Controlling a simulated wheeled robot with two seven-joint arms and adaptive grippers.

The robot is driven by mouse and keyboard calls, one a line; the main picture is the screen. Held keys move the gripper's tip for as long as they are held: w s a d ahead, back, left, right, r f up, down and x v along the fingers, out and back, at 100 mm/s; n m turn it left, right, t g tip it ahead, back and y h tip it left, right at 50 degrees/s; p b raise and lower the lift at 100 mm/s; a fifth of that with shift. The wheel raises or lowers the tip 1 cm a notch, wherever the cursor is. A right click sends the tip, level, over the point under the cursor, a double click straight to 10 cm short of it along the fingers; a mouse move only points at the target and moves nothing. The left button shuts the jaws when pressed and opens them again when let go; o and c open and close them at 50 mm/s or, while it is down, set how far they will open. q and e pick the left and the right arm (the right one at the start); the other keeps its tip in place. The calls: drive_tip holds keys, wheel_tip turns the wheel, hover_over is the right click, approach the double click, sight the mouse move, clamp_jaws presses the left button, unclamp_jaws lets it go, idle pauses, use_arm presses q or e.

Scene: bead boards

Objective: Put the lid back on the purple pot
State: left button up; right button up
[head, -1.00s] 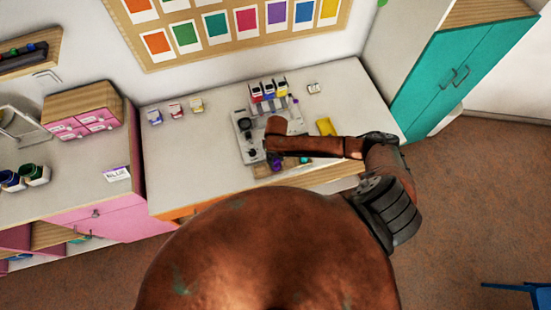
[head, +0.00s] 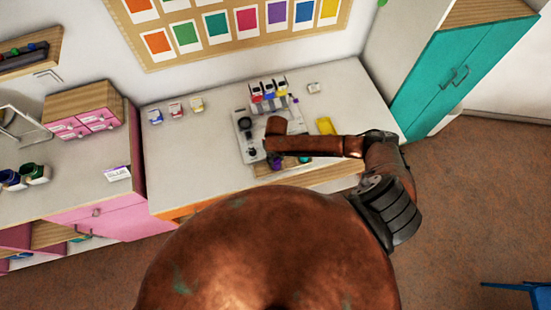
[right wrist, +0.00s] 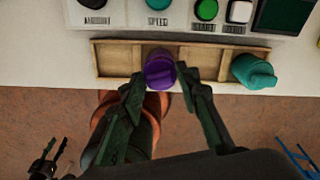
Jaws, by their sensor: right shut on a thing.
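A purple piece (right wrist: 160,72), the pot or its lid, is between the fingertips of my right gripper (right wrist: 163,76) in the right wrist view. The gripper is shut on it. The piece is over a middle compartment of the wooden tray (right wrist: 115,45); I cannot tell whether it touches the tray, or pot from lid. In the head view a little purple (head: 275,161) shows below my right forearm, which hides most of the gripper. My left gripper (right wrist: 47,146) appears low at the left of the right wrist view, its fingers apart and empty.
A teal pot (right wrist: 254,71) is at the tray's right end. Behind the tray is a grey panel (right wrist: 130,22) with coloured buttons. A yellow item (head: 325,126) lies right of it. Small labelled containers (head: 176,109) stand at the back left. The table's left front is clear.

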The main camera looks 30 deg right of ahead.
idle(0.8)
drive_tip(key=shift+f+p, duration=0.15)
drive_tip(key=shift+p, duration=0.2)
idle(0.6)
idle(0.6)
drive_tip(key=o, duration=0.9)
drive_tip(key=shift+o, duration=0.5)
drive_tip(key=o, duration=0.4)
